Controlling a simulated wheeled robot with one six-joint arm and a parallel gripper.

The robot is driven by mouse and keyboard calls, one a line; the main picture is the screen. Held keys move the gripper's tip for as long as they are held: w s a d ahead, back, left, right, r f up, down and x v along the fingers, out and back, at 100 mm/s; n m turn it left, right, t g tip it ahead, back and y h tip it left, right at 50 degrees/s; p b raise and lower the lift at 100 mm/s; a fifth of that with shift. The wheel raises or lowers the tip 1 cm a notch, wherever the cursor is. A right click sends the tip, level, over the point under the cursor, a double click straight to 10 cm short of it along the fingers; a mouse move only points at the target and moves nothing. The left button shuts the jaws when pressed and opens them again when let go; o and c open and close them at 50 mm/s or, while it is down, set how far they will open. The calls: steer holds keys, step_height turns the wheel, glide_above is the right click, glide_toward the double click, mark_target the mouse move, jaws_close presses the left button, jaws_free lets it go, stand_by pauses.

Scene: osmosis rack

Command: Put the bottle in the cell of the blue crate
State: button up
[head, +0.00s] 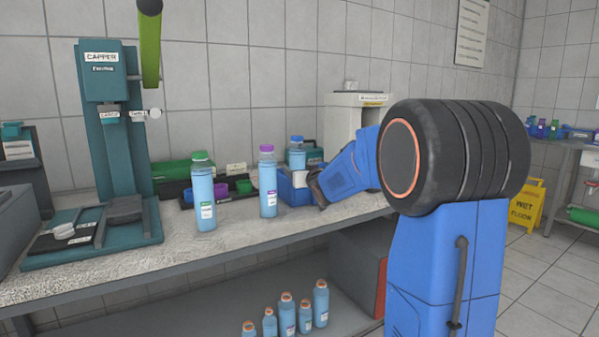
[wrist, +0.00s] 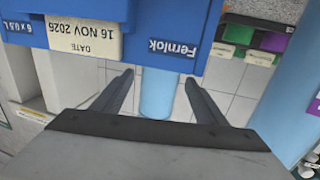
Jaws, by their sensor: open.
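The blue crate (head: 296,193) stands on the bench beside my gripper. A bottle with light blue contents and a blue cap (head: 296,157) stands upright in it. My gripper (head: 318,193) is open at the crate's right front. In the wrist view the crate (wrist: 225,35) appears upside down, with its label. A light blue bottle (wrist: 157,95) shows in line with the gap between my open fingers (wrist: 160,77); I cannot tell whether they surround it. A purple-capped bottle (head: 268,187) and a green-capped bottle (head: 203,200) stand upright on the bench left of the crate.
A teal capper (head: 108,130) stands at the left. A dark tray with green and purple bins (head: 243,187) lies behind the bottles. A white machine (head: 342,125) stands behind the crate. Several orange-capped bottles (head: 288,315) stand on the lower shelf.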

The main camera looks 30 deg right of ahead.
steer(key=s+a, duration=0.1)
steer(key=s, duration=1)
steer(key=shift+s+a+r, duration=0.15)
steer(key=shift+s+a, duration=0.15)
steer(key=shift+a, duration=0.1)
steer(key=s+a+f+g+y, duration=0.1)
steer(key=s+a+f+g, duration=0.3)
steer(key=s, duration=0.9)
steer(key=s+a+f+n+g+y, duration=0.1)
steer(key=s+a+f+g, duration=0.3)
steer(key=s+a+f, duration=0.5)
steer(key=s+a+f+g, duration=0.4)
steer(key=s+a+f, duration=0.2)
steer(key=s, duration=1.2)
step_height(320, 180, down, 2)
steer(key=shift+s+a+f+n+g+y, duration=0.2)
steer(key=shift+n+g+y, duration=0.1)
steer(key=shift+n+y, duration=0.1)
